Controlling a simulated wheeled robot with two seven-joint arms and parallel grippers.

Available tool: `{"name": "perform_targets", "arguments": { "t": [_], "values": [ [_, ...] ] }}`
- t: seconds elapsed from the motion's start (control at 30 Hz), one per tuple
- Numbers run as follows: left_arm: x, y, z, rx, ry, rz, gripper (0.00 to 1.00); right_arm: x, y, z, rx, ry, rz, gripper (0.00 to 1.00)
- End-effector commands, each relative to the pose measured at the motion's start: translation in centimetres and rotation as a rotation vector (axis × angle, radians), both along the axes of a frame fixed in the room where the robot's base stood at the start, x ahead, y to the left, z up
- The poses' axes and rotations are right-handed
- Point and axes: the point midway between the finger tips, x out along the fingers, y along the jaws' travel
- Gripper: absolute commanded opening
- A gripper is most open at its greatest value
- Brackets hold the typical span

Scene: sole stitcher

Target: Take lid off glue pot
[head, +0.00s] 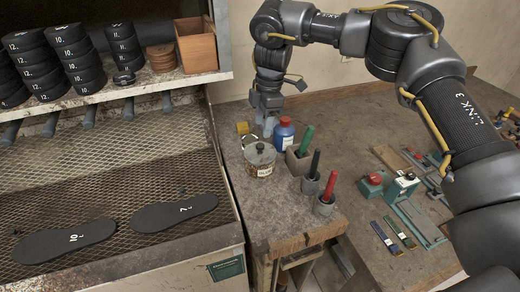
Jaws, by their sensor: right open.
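The glue pot (263,170) is a small tan pot with a label, standing on the bench left of centre. Its dark grey lid (257,156) with a small knob sits on top of it. My right gripper (267,126) points down just behind and above the pot, apart from the lid. It is open, with nothing visible between its fingers. My left gripper is not in view.
A blue bottle with a red cap (284,133) stands close behind the pot. Green, black and red-handled tools stand in holders to its right. Dark soles (175,213) lie on the mesh tray at left. Shelves above hold stacked black discs (70,50).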

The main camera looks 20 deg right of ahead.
Motion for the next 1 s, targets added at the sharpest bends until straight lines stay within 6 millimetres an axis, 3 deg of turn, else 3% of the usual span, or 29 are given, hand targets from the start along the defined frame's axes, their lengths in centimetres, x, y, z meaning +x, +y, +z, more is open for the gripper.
{"name": "perform_targets", "arguments": {
  "t": [0.2, 0.37, 0.6, 0.8, 1.0],
  "values": [
    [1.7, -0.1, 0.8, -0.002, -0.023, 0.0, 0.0, 0.0, 0.1, -2.1, 0.0, 0.0, -0.001, 0.49],
    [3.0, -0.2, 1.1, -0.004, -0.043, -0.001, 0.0, 0.0, 0.1, -2.3, 0.0, 0.0, -0.002, 0.49],
    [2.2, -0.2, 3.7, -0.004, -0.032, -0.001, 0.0, 0.4, 0.2, -5.2, 0.0, 0.002, -0.001, 0.49],
    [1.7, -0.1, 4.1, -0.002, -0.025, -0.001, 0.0, 0.4, 0.5, -7.2, 0.0, -0.002, -0.002, 0.49],
    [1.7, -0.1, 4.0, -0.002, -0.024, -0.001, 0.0, 0.4, 0.5, -7.4, 0.001, -0.003, -0.002, 0.49]
  ]
}}
